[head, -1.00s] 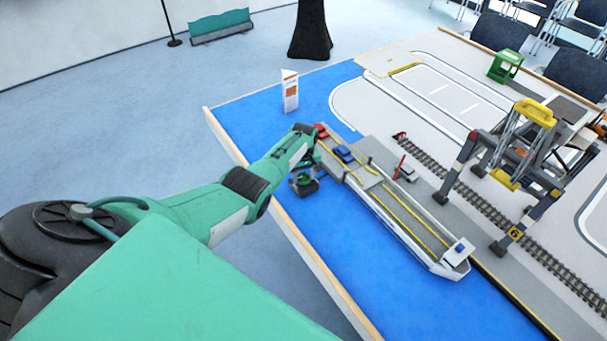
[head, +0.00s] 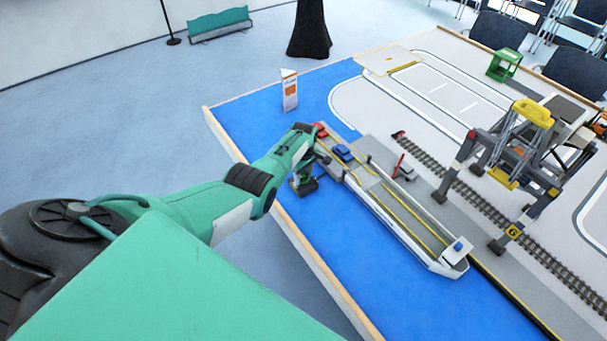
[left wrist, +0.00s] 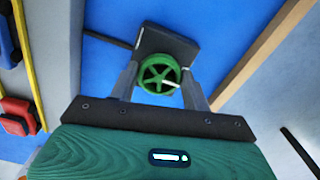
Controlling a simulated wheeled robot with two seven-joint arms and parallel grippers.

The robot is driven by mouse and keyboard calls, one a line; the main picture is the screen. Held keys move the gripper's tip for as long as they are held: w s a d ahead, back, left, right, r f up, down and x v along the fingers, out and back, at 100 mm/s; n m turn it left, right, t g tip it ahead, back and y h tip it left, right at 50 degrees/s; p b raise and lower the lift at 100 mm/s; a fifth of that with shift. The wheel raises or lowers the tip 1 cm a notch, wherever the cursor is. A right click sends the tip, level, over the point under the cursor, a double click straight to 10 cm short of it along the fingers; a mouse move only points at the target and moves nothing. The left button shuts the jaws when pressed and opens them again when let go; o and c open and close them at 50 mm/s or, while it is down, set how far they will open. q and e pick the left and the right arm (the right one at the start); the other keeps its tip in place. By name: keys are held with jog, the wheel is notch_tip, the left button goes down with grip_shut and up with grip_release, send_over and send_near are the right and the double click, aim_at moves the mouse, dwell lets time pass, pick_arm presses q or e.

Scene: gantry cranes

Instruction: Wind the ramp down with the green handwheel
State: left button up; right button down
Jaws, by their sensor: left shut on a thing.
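The green handwheel (left wrist: 159,76) sits on a dark box in the left wrist view, a pale knob on its rim. My left gripper (left wrist: 161,84) has one finger on each side of the wheel and is shut on it. In the head view the wheel (head: 305,178) is partly hidden by my left gripper (head: 308,172), and its dark base shows below. The grey deck with yellow lines (head: 400,207) belongs to a white-sided ferry on the blue water. I cannot tell which deck section is the ramp or its tilt. My right gripper is not in view.
A blue car (head: 343,152) and a red car (head: 320,130) stand on the grey strip close to my left wrist. A toy gantry crane (head: 510,150) straddles rails on the right. The blue water (head: 350,245) in front of the ferry is clear.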

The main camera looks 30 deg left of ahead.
aim_at(304, 176)
pick_arm(q)
jog(key=shift+w+r, duration=0.15)
jog(key=o, duration=1)
notch_tip(304, 176, up, 14)
jog(key=shift+f, duration=0.15)
